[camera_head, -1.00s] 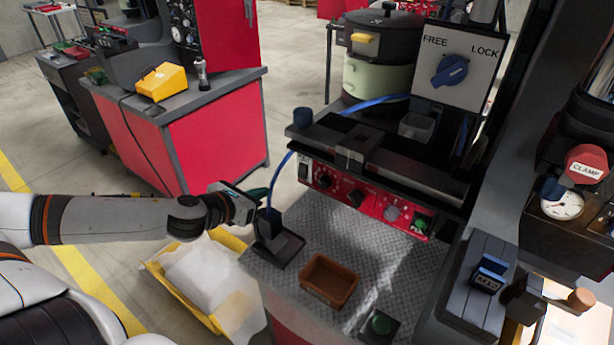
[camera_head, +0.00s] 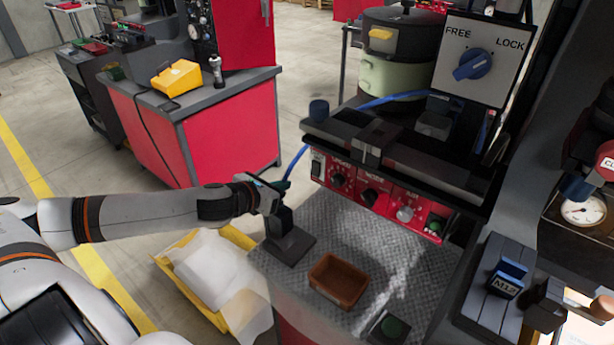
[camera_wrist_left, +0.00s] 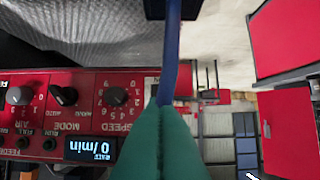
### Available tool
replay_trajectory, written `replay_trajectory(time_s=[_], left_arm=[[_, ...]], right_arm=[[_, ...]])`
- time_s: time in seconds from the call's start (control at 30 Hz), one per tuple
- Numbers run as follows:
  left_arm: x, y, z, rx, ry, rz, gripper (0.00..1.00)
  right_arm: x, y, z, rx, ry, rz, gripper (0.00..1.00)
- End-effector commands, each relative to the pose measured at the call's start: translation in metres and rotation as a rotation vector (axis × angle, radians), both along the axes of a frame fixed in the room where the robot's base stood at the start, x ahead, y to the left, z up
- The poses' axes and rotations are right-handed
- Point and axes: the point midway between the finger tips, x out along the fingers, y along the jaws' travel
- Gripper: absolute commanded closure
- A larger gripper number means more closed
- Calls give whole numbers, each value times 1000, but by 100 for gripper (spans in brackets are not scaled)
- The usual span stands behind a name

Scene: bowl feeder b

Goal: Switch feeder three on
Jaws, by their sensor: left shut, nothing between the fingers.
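The feeder's red control panel (camera_head: 378,194) is under the dark rail, with several knobs and a green button (camera_head: 434,224). A light switch plate (camera_head: 317,166) is at its left end. In the left wrist view the panel (camera_wrist_left: 75,85) appears upside down, with SPEED, MODE and AIR knobs and a lit display (camera_wrist_left: 90,149) reading 0/min. My left gripper (camera_head: 283,187) is shut and empty, just left of the panel's left end. My right gripper is out of view.
A blue cable (camera_head: 297,160) rises beside my left gripper from a black stand (camera_head: 289,245). A FREE/LOCK dial (camera_head: 473,64) stands above the rail.

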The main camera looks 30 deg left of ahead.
Motion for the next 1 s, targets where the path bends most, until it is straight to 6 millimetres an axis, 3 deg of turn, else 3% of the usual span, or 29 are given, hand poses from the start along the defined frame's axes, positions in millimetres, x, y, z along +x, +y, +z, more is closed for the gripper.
replay_trajectory(time_s=[0.53,0.73,1.0], left_arm=[[80,-9,-23,-4,-2,-5,100],[93,-10,-28,-1,1,-6,100],[94,-10,-29,-1,1,-6,100]], right_arm=[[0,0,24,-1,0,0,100],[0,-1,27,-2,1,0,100],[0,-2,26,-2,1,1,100]])
